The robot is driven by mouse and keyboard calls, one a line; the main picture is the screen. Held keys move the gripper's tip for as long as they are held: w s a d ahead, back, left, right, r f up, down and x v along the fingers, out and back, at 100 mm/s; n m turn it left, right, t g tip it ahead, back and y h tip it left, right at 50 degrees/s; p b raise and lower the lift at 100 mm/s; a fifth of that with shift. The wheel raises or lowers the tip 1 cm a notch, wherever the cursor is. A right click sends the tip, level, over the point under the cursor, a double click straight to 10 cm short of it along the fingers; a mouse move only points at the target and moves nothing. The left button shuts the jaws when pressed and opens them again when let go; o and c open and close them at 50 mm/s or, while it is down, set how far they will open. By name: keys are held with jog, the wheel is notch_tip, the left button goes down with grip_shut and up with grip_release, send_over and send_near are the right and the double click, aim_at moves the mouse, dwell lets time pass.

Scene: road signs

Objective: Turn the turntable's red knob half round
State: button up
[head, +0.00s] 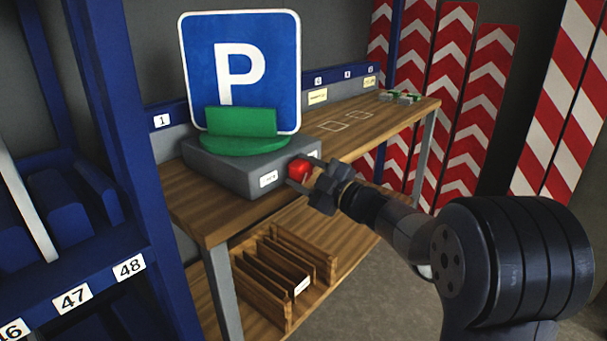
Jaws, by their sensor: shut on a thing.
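The turntable has a grey box base (222,170) with a green round plate (215,147) on top. A green upright holder (240,122) on the plate carries a blue square parking sign (265,75) with a white P, standing upright. The red knob (300,169) sticks out of the base's right-front side. My gripper (302,172) reaches in from the right and is shut on the red knob, one finger above it and one below. The knob's far side is hidden.
The base stands on a wooden workbench (390,121). Small green and white items (400,97) lie at its far end. A wooden slotted rack (262,285) sits on the lower shelf. Blue numbered shelving (100,255) stands at left; striped red-white boards (490,100) lean behind.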

jog(key=o, duration=0.7)
jog(key=p+v, duration=0.1)
jog(key=v, duration=1)
jog(key=shift+p, duration=0.3)
jog(key=shift+o, duration=0.3)
